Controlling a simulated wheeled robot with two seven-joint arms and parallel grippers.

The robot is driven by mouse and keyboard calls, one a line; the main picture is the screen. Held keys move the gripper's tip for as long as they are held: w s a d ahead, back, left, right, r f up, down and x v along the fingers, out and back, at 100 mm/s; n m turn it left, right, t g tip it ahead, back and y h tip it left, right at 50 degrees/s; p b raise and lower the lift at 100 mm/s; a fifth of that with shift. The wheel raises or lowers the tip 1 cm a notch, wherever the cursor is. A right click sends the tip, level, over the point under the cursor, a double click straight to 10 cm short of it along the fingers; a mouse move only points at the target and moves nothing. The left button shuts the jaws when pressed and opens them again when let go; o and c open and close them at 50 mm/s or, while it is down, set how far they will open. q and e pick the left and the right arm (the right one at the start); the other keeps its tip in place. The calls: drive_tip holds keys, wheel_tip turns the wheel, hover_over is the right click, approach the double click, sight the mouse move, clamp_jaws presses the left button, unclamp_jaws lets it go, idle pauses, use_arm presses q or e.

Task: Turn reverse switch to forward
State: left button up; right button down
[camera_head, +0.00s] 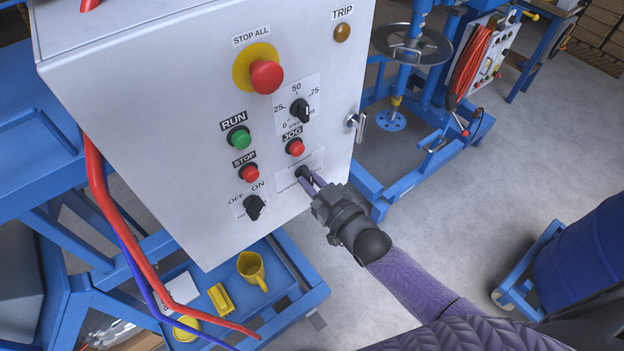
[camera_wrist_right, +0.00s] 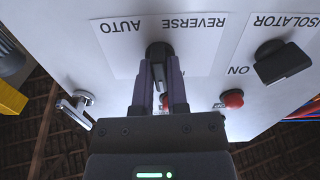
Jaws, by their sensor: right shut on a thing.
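The reverse switch (camera_head: 304,174) is a small black knob low on the right side of the white control panel (camera_head: 190,95). In the right wrist view the black knob (camera_wrist_right: 158,52) sits under an upside-down label reading REVERSE and AUTO. My right gripper (camera_head: 310,182) is at this knob, its two purple fingers (camera_wrist_right: 159,85) shut on either side of it. The fingers hide part of the knob, and its exact pointing direction is hard to tell. My left gripper is not in view.
Close by on the panel are the black OFF/ON isolator knob (camera_head: 254,207), red STOP button (camera_head: 249,173), red JOG button (camera_head: 295,147) and green RUN button (camera_head: 240,138). A metal door latch (camera_head: 357,125) sticks out at the panel's right edge.

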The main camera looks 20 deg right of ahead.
drive_tip(key=shift+m, duration=0.4)
drive_tip(key=c, duration=0.6)
unclamp_jaws()
drive_tip(key=shift+c, duration=0.2)
drive_tip(key=v, duration=1)
